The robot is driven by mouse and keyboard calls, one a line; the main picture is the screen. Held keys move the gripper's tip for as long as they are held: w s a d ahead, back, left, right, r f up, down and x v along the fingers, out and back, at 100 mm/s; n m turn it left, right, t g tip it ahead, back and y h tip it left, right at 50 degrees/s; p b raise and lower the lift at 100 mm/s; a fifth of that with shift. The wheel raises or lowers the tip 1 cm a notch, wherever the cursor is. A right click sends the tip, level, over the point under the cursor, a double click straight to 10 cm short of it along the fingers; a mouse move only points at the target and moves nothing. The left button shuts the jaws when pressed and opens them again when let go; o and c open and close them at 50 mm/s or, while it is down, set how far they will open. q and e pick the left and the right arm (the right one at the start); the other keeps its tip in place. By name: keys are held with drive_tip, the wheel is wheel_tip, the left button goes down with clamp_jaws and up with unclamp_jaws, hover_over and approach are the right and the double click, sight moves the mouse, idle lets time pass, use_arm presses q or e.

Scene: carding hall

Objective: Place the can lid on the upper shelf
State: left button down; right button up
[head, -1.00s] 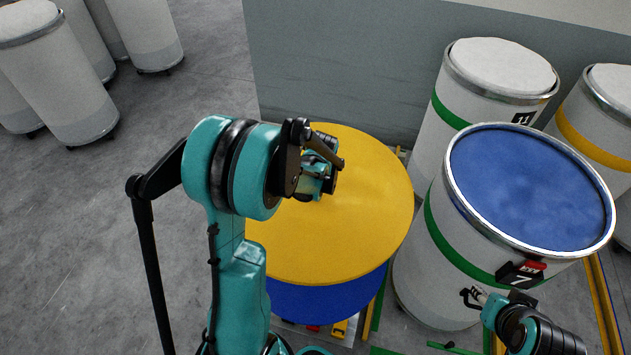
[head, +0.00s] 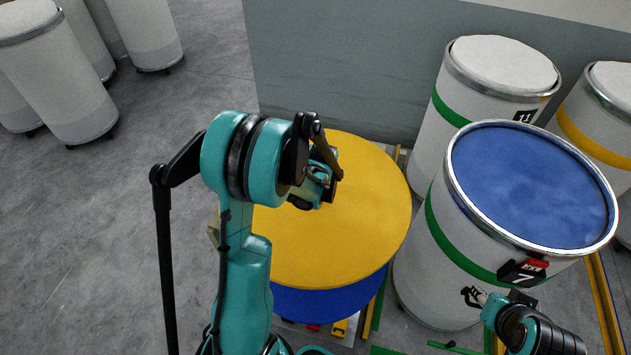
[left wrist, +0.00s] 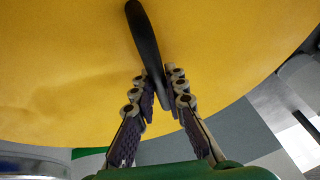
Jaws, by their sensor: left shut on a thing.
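The can lid is a large yellow disc (head: 365,225) with a black bar handle (left wrist: 146,38). In the head view it lies roughly level over a blue round body (head: 330,301); I cannot tell whether they touch. My left gripper (left wrist: 157,78) is shut on the handle, its two fingers on either side of the bar. In the head view my left arm hides part of the lid and most of this gripper (head: 322,188). My right gripper (head: 472,297) looks open and empty in front of can 7. I cannot make out the upper shelf.
A white can (head: 450,262) with a green band, label 7 and blue fill stands close right of the lid. More cans (head: 440,140) stand behind it, by a grey wall (head: 340,70). White cans (head: 60,85) stand far left. The left floor (head: 110,230) is clear.

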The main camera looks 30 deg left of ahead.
use_arm(q)
drive_tip(key=shift+f, duration=0.1)
drive_tip(key=c, duration=1.6)
unclamp_jaws()
drive_tip(key=shift+o, duration=0.2)
drive_tip(key=shift+r+p, duration=0.85)
drive_tip(key=shift+p, duration=0.05)
drive_tip(key=v, duration=1.1)
drive_tip(key=s+d+r+m+t+h, duration=0.1)
drive_tip(key=s+d+r, duration=0.2)
drive_tip(key=s+d, duration=0.3)
drive_tip(key=s+d+r+m+t+h, duration=0.1)
drive_tip(key=s+d+r+t+h, duration=0.1)
drive_tip(key=s+d+r, duration=0.2)
drive_tip(key=s+d, duration=0.3)
drive_tip(key=s, duration=0.3)
drive_tip(key=shift+s+r, duration=0.2)
